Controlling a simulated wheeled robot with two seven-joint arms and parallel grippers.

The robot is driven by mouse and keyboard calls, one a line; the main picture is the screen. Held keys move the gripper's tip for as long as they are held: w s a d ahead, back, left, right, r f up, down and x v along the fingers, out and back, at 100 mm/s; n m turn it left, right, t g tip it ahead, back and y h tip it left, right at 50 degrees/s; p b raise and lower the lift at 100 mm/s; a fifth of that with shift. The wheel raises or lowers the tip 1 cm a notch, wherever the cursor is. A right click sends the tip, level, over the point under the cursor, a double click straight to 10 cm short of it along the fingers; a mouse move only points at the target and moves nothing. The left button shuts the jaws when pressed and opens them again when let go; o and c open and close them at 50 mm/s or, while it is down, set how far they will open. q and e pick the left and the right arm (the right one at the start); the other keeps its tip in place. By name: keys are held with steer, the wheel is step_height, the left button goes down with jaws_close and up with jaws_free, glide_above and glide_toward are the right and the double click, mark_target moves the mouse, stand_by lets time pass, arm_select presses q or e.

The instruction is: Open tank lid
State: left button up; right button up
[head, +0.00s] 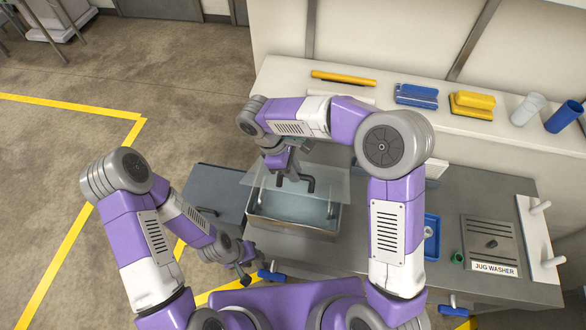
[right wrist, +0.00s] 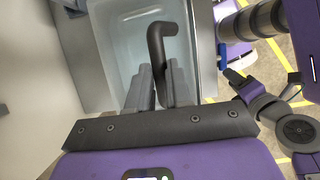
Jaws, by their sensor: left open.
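The tank (head: 292,226) is a grey-rimmed basin set in the counter, with pale blue water-like contents. Its translucent lid (head: 335,186) is tilted up over the tank's back part, so the front of the basin shows uncovered. The lid's dark bent handle (head: 309,183) is at my right gripper (head: 290,174). In the right wrist view the handle (right wrist: 160,40) runs down between the fingers of my right gripper (right wrist: 160,82), which look closed on it. My left gripper (head: 246,274) is open and empty, low in front of the tank's left side, near a blue-handled valve (head: 271,276).
A grey panel (head: 212,196) lies left of the tank. Right of it are a blue tray (head: 431,238) and the jug washer (head: 491,244). The back shelf (head: 360,92) holds brushes, a cup (head: 527,109) and a blue cup (head: 563,117). Floor at left is clear.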

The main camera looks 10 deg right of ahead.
jaws_close()
steer(key=shift+w+d+r+p, duration=0.15)
steer(key=shift+r+p, duration=0.1)
steer(key=shift+p, duration=0.15)
steer(key=w+d+r+g+p, duration=0.1)
steer(key=w+d+r+p, duration=0.1)
steer(key=w+p, duration=0.4)
steer(key=shift+w+r+p, duration=0.4)
steer(key=shift+r+p, duration=0.3)
steer(key=shift+p, duration=0.1)
